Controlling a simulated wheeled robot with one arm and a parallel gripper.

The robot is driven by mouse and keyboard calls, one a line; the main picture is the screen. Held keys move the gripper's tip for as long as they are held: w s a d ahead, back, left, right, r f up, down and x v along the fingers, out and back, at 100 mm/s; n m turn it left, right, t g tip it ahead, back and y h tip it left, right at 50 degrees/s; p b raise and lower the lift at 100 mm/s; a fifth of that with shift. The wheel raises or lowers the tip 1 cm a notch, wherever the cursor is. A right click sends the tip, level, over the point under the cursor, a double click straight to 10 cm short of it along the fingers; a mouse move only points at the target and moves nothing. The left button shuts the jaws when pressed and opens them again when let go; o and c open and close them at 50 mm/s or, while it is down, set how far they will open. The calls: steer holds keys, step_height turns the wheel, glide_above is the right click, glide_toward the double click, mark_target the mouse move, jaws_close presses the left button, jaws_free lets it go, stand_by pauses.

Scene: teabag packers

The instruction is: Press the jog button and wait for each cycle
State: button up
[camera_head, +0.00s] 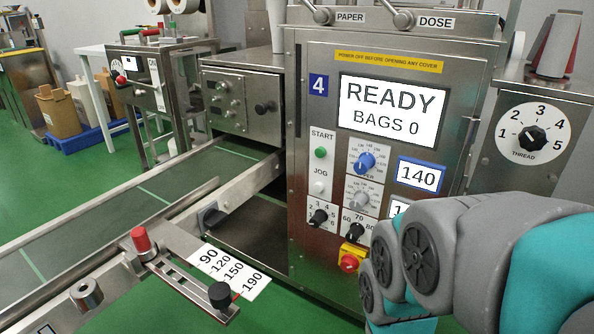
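The jog button (319,187) is a small pale round button under the JOG label on the machine's steel front panel. The green start button (321,153) sits just above it. The machine's screen (393,111) reads READY and BAGS 0. My grey and teal arm fills the lower right, in front of the panel's lower right part. My gripper cannot be made out in this view. The jog button is unobstructed.
Beside the buttons are a blue knob (365,162), a pale knob (361,198), black selector knobs (318,217) and a red stop button (349,263) on yellow. A thread dial (532,138) is at right. A conveyor (100,228) with a red-topped knob (141,239) runs along the left.

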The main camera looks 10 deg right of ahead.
jaws_close()
stand_by(0.9)
